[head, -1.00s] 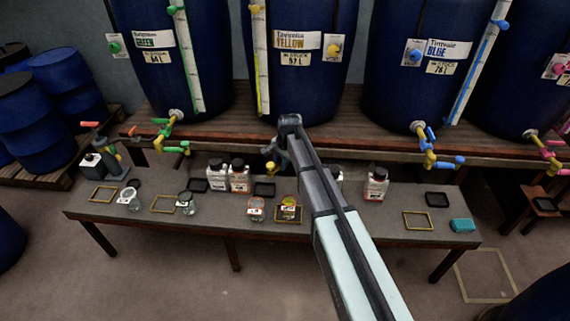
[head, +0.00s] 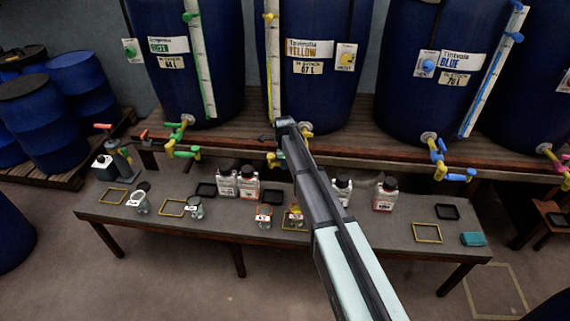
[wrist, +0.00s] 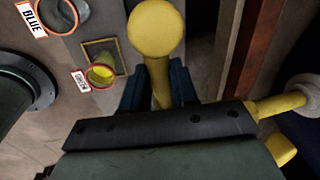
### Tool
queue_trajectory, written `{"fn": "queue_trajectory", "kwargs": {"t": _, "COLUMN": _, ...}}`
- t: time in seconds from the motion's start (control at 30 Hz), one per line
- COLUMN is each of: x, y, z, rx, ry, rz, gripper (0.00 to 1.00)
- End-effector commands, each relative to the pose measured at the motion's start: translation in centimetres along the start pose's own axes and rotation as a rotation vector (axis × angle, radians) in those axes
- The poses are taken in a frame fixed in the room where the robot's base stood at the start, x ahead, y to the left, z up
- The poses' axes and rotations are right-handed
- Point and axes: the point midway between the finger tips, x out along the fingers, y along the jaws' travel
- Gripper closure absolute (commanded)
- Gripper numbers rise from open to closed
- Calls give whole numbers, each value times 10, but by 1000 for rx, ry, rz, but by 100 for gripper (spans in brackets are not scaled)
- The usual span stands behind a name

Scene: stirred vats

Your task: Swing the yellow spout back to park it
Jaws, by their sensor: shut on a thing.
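The yellow spout belongs to the vat labelled yellow (head: 313,85). In the wrist view its round yellow knob (wrist: 156,27) and stem stand between the dark blue fingers of my gripper (wrist: 160,86), which is shut on it. More yellow pipe (wrist: 278,107) runs right to the vat outlet. In the head view my gripper (head: 281,150) is at the shelf's front edge, and my arm hides much of the spout; a yellow bit (head: 273,160) shows. A jar with yellow contents (head: 296,215) stands in a yellow frame on the bench, to the left of the spout in the wrist view.
The low bench (head: 235,228) carries several jars, bottles and frames. The green spout (head: 181,152) and blue spout (head: 445,165) hang from their vats to either side. The wooden shelf (head: 350,145) lies behind my gripper. A jar labelled blue (wrist: 58,14) is near the wrist.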

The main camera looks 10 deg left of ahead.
Motion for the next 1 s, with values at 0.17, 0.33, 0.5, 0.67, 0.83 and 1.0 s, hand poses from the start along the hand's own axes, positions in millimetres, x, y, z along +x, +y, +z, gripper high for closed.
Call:
{"fn": "queue_trajectory", "kwargs": {"t": 0.17, "x": 1, "y": -5, "z": 0, "rx": 61, "ry": 13, "rz": -1, "gripper": 100}}
{"fn": "queue_trajectory", "kwargs": {"t": 0.33, "x": 1, "y": -6, "z": 0, "rx": 91, "ry": 18, "rz": -1, "gripper": 100}}
{"fn": "queue_trajectory", "kwargs": {"t": 0.5, "x": 1, "y": -7, "z": 0, "rx": 102, "ry": 19, "rz": -1, "gripper": 100}}
{"fn": "queue_trajectory", "kwargs": {"t": 0.67, "x": 1, "y": -7, "z": 0, "rx": 103, "ry": 19, "rz": -2, "gripper": 100}}
{"fn": "queue_trajectory", "kwargs": {"t": 0.83, "x": 1, "y": -8, "z": 0, "rx": 102, "ry": 19, "rz": -2, "gripper": 66}}
{"fn": "queue_trajectory", "kwargs": {"t": 1.0, "x": 1, "y": -7, "z": 0, "rx": 100, "ry": 19, "rz": -1, "gripper": 50}}
